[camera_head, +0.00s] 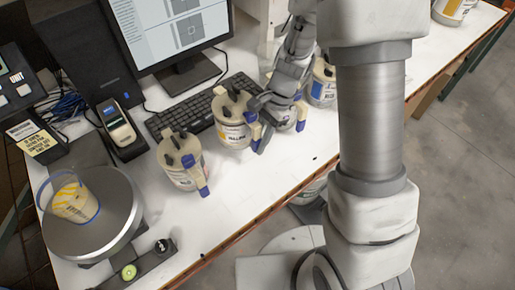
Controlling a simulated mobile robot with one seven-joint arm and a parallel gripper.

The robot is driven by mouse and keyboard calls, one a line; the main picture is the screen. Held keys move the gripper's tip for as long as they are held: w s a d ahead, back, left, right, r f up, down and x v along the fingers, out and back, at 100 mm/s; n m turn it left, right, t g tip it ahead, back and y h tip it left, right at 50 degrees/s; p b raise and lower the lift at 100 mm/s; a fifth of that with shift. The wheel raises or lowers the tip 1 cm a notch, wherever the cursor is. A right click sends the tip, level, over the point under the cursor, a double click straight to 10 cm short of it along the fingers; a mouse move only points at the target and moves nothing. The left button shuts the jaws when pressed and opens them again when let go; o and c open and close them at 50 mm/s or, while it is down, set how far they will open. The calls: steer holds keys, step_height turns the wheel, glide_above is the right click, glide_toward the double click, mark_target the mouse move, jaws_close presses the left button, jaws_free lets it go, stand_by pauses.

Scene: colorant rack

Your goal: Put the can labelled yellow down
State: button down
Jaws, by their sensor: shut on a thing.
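The can labelled yellow (231,134) is a cream can with a yellow-orange patch and dark lettering, too small to read for sure. It is upright above the white table, in front of the keyboard. My gripper (257,121) comes from the upper right and is shut on this can at its right side, by the blue and cream handle. I cannot tell whether the can's base touches the table. Part of its right side is hidden by my gripper.
A similar can (181,166) stands to the left, close by. Other cans (322,86) stand right, partly hidden by my arm. The keyboard (190,112) and monitor are behind. Bare table (262,178) lies in front.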

steer(key=shift+w+a+f, duration=0.1)
steer(key=shift+a+f, duration=0.05)
steer(key=shift+f, duration=1.9)
steer(key=shift+f, duration=0.15)
steer(key=c, duration=0.8)
jaws_free()
steer(key=shift+o, duration=0.2)
